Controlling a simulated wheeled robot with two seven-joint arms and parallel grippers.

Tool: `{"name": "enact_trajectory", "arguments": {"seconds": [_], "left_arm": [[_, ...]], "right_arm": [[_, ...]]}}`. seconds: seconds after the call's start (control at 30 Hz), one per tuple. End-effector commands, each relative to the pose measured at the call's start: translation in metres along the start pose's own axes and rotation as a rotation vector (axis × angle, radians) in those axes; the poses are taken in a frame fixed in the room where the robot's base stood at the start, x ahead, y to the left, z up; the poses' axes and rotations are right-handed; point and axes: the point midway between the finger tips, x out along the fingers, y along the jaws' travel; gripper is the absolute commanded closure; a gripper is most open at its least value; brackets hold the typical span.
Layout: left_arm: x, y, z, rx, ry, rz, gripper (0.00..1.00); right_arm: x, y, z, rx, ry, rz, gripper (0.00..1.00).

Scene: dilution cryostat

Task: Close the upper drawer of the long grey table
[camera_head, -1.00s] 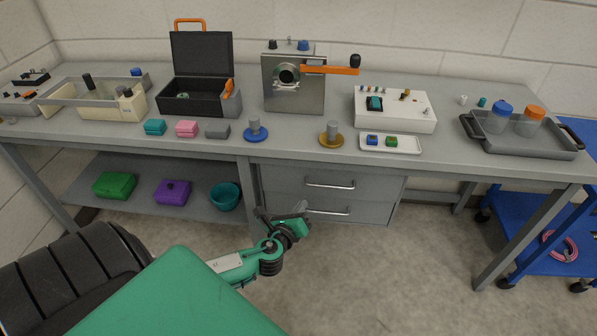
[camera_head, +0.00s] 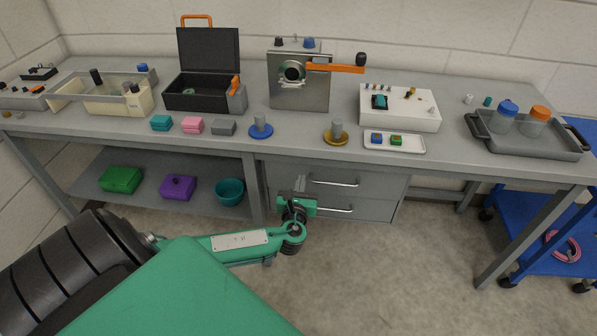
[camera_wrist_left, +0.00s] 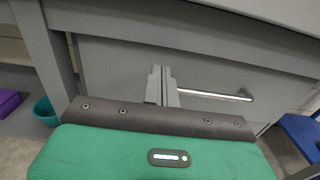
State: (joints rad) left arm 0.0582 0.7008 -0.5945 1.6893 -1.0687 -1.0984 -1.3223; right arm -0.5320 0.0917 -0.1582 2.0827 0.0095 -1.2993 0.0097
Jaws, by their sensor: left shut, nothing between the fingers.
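The long grey table (camera_head: 455,160) has two stacked drawers under its middle. The upper drawer (camera_head: 375,184) has a bar handle, and its front looks nearly in line with the lower drawer (camera_head: 375,209); any small gap is hard to tell. My left gripper (camera_head: 299,184) is in front of the upper drawer's left part, left of the handle, shut and empty. In the left wrist view the shut fingers (camera_wrist_left: 161,84) point at a drawer front (camera_wrist_left: 120,62), beside the left end of its handle (camera_wrist_left: 215,96). Contact cannot be told. My right gripper is not in view.
A table leg (camera_head: 254,185) stands left of the drawers. A lower shelf (camera_head: 150,197) holds a green box, a purple box and a teal bowl (camera_head: 229,192). A blue cart (camera_head: 545,250) is at the right. The floor before the drawers is clear.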

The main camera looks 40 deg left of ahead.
Motion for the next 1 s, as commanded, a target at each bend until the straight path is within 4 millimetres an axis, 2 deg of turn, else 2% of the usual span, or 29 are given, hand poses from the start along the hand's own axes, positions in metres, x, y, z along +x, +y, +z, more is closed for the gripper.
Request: {"name": "enact_trajectory", "arguments": {"seconds": [0.1,0.3,0.77,1.0], "left_arm": [[0.023,0.0,0.0,-0.001,-0.001,0.001,1.0],[0.045,0.0,0.0,0.0,0.0,0.0,1.0],[0.051,0.0,-0.001,-0.001,0.002,-0.001,1.0],[0.076,0.0,0.0,-0.002,-0.001,0.001,1.0]], "right_arm": [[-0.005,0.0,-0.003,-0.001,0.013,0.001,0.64],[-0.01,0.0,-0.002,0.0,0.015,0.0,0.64],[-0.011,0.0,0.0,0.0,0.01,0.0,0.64],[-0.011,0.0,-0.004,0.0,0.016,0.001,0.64]]}}
